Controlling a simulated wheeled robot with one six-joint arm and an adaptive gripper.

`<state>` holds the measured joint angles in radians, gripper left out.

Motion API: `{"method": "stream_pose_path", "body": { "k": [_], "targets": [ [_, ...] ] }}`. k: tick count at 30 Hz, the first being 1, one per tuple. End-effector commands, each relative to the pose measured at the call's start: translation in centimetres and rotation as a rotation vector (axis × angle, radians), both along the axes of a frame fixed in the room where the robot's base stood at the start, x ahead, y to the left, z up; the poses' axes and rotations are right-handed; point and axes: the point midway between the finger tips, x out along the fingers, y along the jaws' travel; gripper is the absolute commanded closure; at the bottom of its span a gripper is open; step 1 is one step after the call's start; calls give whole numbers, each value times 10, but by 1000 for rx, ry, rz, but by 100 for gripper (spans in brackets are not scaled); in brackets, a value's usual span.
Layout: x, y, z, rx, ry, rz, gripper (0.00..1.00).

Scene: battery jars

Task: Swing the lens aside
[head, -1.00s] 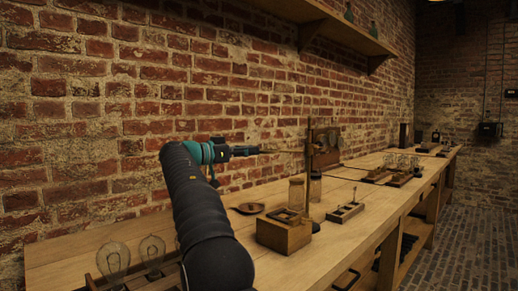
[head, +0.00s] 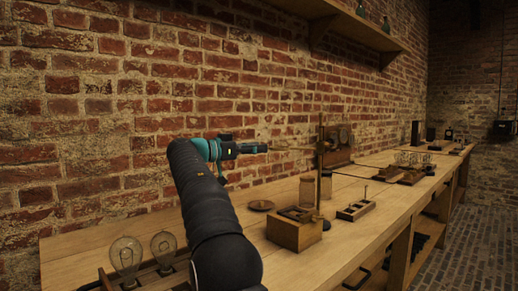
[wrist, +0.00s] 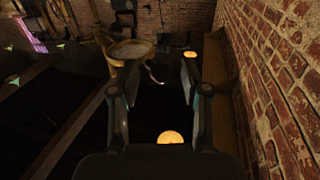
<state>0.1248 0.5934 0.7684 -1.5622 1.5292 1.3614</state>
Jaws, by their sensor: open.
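In the wrist view, a round pale lens (wrist: 133,49) in a brass-coloured rim is just ahead, at the left fingertip. My gripper (wrist: 151,78) is open, its fingers spread with nothing gripped between them. I cannot tell whether the left finger touches the rim. In the head view, my gripper (head: 266,148) points right, level above the bench, toward an upright brass-coloured post (head: 320,165). A thin side arm (head: 296,149) reaches from the post toward my gripper. The lens is not clear there.
A wooden box (head: 297,233) and a jar (head: 308,192) stand near the post. A small tray (head: 356,211) and a round dish (head: 261,205) lie on the bench (head: 400,205). Glass bulbs (head: 127,253) stand at the near left. The brick wall (head: 100,130) runs close behind.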

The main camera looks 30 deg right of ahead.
Motion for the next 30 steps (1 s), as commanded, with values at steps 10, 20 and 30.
{"method": "stream_pose_path", "body": {
  "k": [10, 20, 30],
  "targets": [
    [6, 53, 0, -1, 0, 6, 54],
    [6, 64, 0, -1, -1, 4, 54],
    [2, 66, 0, 33, 36, 30, 100]
  ]
}}
